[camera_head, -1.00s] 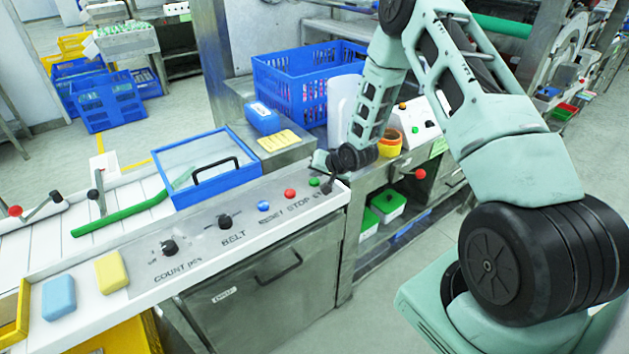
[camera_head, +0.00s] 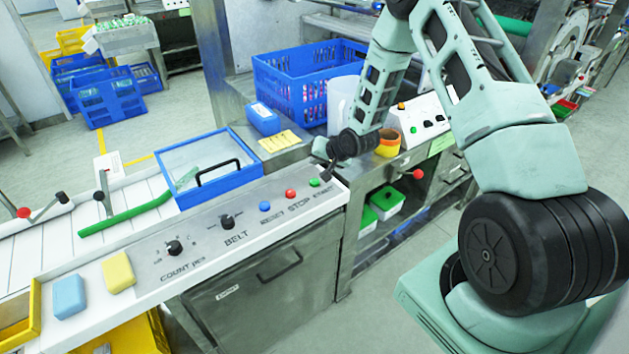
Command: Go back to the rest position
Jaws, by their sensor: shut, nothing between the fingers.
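My gripper (camera_head: 329,172) is at the right end of the control panel (camera_head: 200,262), close to the green button (camera_head: 314,183). It is small in view and its fingers look shut, with nothing seen in them. I cannot tell whether its tips touch the panel. My pale green arm reaches in from the right, bent high with the forearm hanging down to the panel. The red (camera_head: 290,194) and blue (camera_head: 265,206) buttons and two black knobs, belt (camera_head: 227,222) and count (camera_head: 174,248), lie left of the gripper.
A blue-framed clear cover (camera_head: 225,188) stands behind the panel. A blue crate (camera_head: 300,85), a white jug (camera_head: 341,104) and an orange-yellow tape roll (camera_head: 390,143) are near my forearm. A red knob (camera_head: 418,174) sticks out at right.

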